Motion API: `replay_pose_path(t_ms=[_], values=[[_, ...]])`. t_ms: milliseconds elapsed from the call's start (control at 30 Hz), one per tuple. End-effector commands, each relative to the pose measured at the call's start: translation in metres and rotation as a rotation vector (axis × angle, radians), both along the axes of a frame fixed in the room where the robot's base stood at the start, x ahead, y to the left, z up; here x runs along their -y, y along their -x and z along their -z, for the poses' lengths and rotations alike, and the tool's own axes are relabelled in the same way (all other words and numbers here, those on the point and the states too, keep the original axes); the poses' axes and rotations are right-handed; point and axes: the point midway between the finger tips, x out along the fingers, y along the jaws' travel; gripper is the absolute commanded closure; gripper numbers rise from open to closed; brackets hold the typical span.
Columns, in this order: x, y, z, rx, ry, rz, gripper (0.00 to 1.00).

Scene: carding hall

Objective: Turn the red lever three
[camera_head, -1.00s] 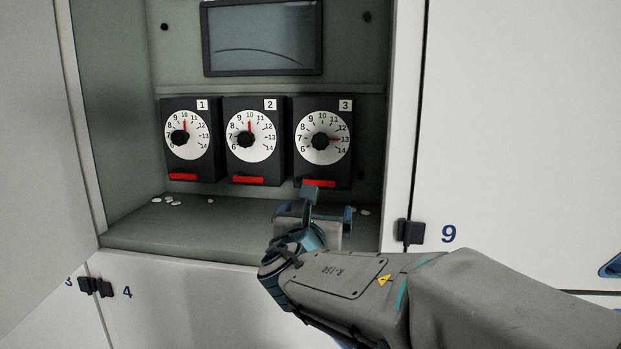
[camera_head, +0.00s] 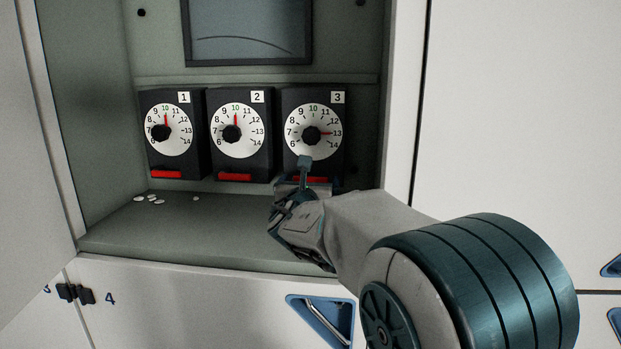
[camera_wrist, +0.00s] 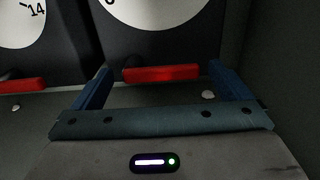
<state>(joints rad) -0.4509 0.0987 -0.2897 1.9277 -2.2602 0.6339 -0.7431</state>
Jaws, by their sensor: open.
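The red lever of unit three (camera_wrist: 160,73) is a flat horizontal bar at the bottom of the black box labelled 3 (camera_head: 337,140).
Units 1 (camera_head: 168,135) and 2 (camera_head: 238,135) stand to the left with red levers (camera_head: 166,174) and pointers near 10. A dark screen (camera_head: 247,30) hangs above. Small white pieces (camera_head: 154,198) lie on the shelf (camera_head: 190,235). The cabinet's right wall is close to unit three.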

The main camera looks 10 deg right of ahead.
Motion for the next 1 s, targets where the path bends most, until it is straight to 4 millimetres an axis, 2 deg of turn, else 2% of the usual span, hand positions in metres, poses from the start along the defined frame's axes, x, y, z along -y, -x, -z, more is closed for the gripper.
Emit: replay_pose_path(t_ms=[200,533,567,767,1000], values=[[0.007,-0.018,-0.001,0.001,0.000,0.003,0.03],[0.008,-0.021,0.000,0.000,0.000,0.002,0.03],[0.008,-0.021,0.000,0.000,0.000,0.002,0.06],[0.009,-0.020,0.000,0.000,0.000,0.003,0.61],[0.003,-0.020,0.002,0.006,-0.018,-0.005,0.63]])
